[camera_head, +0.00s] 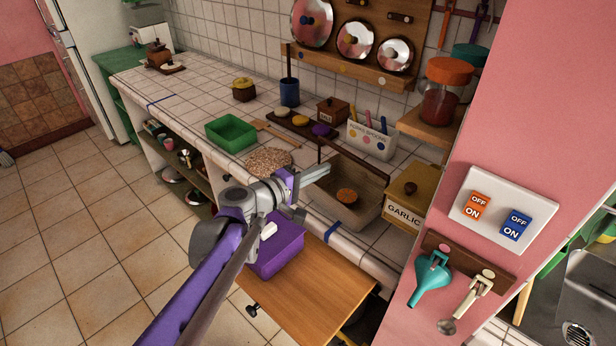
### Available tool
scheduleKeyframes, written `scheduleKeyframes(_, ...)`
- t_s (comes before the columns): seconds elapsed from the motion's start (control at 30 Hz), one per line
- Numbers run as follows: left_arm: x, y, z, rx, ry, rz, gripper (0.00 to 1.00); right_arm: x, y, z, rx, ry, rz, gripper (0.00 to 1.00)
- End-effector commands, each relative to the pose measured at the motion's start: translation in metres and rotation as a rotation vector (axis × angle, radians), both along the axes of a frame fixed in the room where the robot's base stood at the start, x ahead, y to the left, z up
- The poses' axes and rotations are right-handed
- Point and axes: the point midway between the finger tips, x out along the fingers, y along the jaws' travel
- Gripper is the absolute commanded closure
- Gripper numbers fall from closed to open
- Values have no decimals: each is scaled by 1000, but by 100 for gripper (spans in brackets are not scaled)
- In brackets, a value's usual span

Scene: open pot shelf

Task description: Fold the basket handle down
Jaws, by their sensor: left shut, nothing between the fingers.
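The basket (338,214) is a beige open box on the tiled counter, left of the garlic box. Its dark brown handle (355,159) stands raised, running over the basket's far side. A round orange-brown thing (347,196) lies inside. My left gripper (322,172) is shut and empty, its tips over the basket's left part, close to the handle's left end. I cannot tell whether they touch the handle. My right gripper is not in view.
A garlic box (411,199) stands right of the basket, beside the pink wall (535,100). A utensil holder (371,141) is behind it. A woven round mat (268,160) and a green tray (231,132) lie to the left. An orange wooden drawer (318,292) and a purple bin (277,252) are below.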

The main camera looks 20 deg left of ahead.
Motion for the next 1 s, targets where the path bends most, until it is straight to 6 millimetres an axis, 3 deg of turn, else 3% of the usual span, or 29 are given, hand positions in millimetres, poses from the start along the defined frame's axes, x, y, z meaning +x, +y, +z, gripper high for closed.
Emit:
scheduleKeyframes(0.2, 40, -20, -6, 0, 0, -3, 100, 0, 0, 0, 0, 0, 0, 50)
scheduleKeyframes(0.4, 59, -29, -9, 0, 0, -2, 100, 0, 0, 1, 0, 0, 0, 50)
scheduleKeyframes(1.0, 65, -32, -9, 5, 12, -1, 100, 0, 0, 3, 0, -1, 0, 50)
